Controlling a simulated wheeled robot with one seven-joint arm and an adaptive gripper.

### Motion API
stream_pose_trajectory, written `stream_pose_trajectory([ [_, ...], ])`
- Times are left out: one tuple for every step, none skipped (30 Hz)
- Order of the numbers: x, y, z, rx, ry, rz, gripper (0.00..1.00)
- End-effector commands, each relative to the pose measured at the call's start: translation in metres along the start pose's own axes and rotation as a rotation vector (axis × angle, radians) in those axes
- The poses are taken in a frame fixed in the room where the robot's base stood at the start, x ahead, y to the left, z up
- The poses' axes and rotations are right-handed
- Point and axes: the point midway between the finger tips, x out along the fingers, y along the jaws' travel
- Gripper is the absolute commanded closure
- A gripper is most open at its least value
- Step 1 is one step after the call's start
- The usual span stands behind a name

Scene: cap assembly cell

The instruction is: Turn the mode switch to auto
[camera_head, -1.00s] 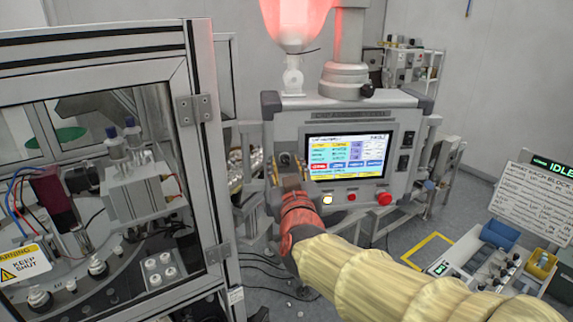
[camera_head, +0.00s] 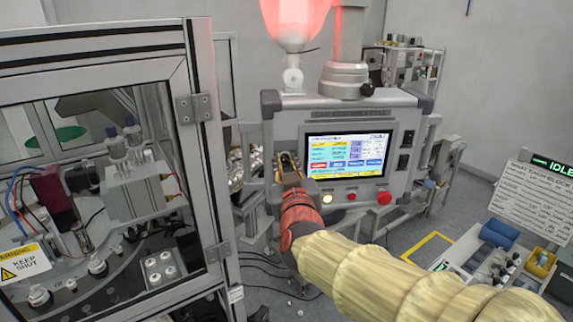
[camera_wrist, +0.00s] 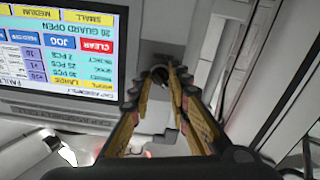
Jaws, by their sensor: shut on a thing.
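The mode switch (camera_wrist: 160,74) is a small dark round knob on the left part of the grey control panel (camera_head: 345,112), left of the screen. In the wrist view it sits between my fingertips; the fingers hide its sides, and I cannot tell which position it points to. My gripper (camera_head: 287,162) is shut on it, the fingers pointing at the panel face. The yellowish fingers also show in the wrist view (camera_wrist: 162,85). In the head view the gripper covers the switch.
The lit screen (camera_head: 346,154) is right of my gripper. Below it are a lit white button (camera_head: 327,199), a small red button (camera_head: 351,197) and a larger red button (camera_head: 384,198). A framed machine guard (camera_head: 203,120) stands close on the left. A red-lit lamp (camera_head: 294,20) is above.

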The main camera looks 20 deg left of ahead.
Motion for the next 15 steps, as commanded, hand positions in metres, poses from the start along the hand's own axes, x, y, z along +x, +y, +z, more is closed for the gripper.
stream_pose_trajectory([
  [0.0000, -0.0004, 0.0002, 0.000, 0.000, -0.001, 1.00],
  [0.0000, -0.0004, 0.0002, 0.000, 0.000, -0.001, 1.00],
  [0.0000, -0.0004, 0.0002, 0.000, 0.000, -0.001, 1.00],
  [0.0000, -0.0004, 0.0003, 0.000, -0.001, -0.001, 1.00],
  [0.0000, -0.0004, 0.0003, 0.000, -0.001, -0.001, 1.00],
  [0.0000, -0.0004, 0.0003, 0.001, -0.001, -0.001, 1.00],
  [0.0000, -0.0004, 0.0004, 0.002, -0.001, -0.001, 1.00],
  [-0.0001, -0.0005, 0.0004, 0.004, 0.000, -0.001, 1.00],
  [-0.0001, -0.0005, 0.0006, 0.008, 0.000, -0.001, 1.00],
  [-0.0001, -0.0005, 0.0007, 0.013, 0.000, -0.001, 1.00],
  [-0.0001, -0.0006, 0.0008, 0.019, 0.000, -0.001, 1.00],
  [-0.0001, -0.0006, 0.0012, 0.029, 0.000, -0.001, 1.00],
  [-0.0002, -0.0007, 0.0014, 0.039, -0.001, -0.001, 1.00],
  [-0.0002, -0.0007, 0.0017, 0.051, -0.001, -0.001, 1.00],
  [-0.0002, -0.0007, 0.0021, 0.068, -0.001, -0.001, 1.00],
])
